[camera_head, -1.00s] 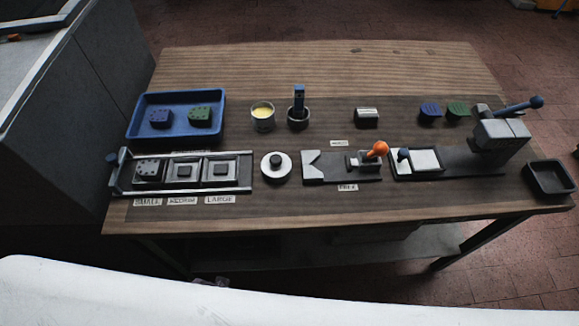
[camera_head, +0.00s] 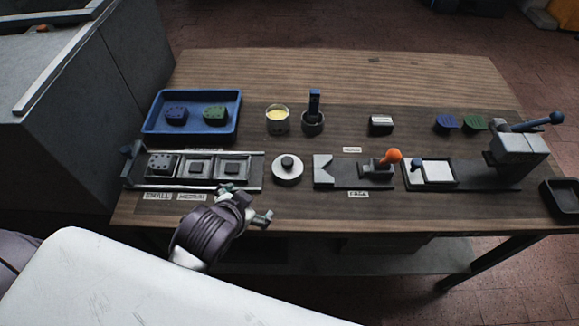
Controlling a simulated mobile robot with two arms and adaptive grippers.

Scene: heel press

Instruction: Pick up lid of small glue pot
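The lid (camera_head: 287,172), a pale round disc with a dark knob, lies flat on the table in front of the glue pot. The small glue pot (camera_head: 278,124) is grey, stands upright and uncovered, and shows yellow glue inside. My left gripper (camera_head: 248,203) is near the table's front edge, to the left of and nearer than the lid. Its two fingers look spread apart and empty, and it does not touch the lid. My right gripper is not in view.
A three-place tray (camera_head: 256,172) lies left of the lid, just behind my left gripper. A dark fixture (camera_head: 350,174) with an orange-knobbed clamp (camera_head: 392,157) lies to the right. A holder with a blue-handled tool (camera_head: 313,112) stands beside the pot. A blue tray (camera_head: 190,137) lies back left.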

